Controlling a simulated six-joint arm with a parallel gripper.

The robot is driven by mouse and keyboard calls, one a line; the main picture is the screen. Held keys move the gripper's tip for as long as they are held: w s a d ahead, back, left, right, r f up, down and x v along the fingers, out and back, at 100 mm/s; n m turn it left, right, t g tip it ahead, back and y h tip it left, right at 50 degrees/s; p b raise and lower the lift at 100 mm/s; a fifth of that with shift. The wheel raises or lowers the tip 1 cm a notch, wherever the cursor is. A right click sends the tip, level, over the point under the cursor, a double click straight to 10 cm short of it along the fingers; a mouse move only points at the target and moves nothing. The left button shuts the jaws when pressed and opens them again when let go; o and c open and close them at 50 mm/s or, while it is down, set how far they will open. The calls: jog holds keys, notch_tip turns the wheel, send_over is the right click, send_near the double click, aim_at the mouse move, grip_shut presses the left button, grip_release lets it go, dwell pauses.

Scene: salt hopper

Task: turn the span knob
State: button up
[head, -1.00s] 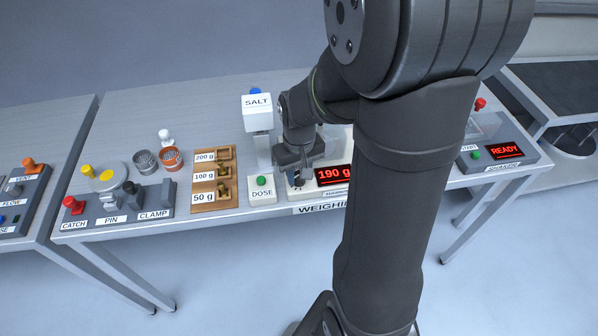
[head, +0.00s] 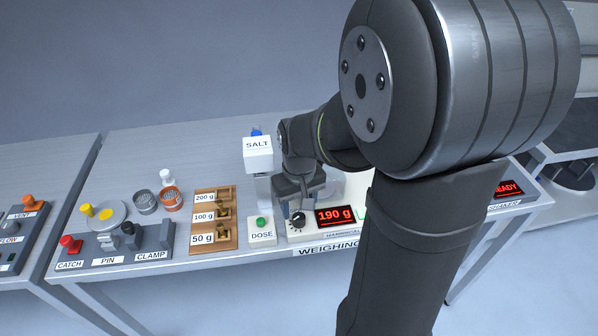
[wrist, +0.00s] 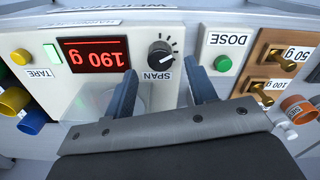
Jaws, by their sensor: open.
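The span knob (wrist: 161,54) is a round black dial with a white pointer and tick marks, above an upside-down "SPAN" label in the wrist view. It also shows in the head view (head: 298,218), left of the red "190 g" display (head: 335,215). My gripper (wrist: 162,80) is open, with its two blue-grey fingers apart and nothing between them. In the wrist view the knob lies just beyond the fingertips, between their directions, and no contact shows. In the head view my gripper (head: 300,200) is just above and behind the knob.
The DOSE box with its green button (head: 261,222) stands left of the knob. A wooden rack (head: 214,218) holds brass weights. The SALT hopper (head: 258,148) stands close behind my gripper. A yellow TARE button (wrist: 21,57) shows in the wrist view.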

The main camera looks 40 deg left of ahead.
aim_at(299, 217)
notch_tip(299, 217, up, 14)
jog(key=shift+f, duration=0.15)
jog(key=shift+f, duration=0.15)
dwell(0.4)
notch_tip(299, 217, down, 17)
jog(key=shift+f, duration=0.1)
dwell(0.5)
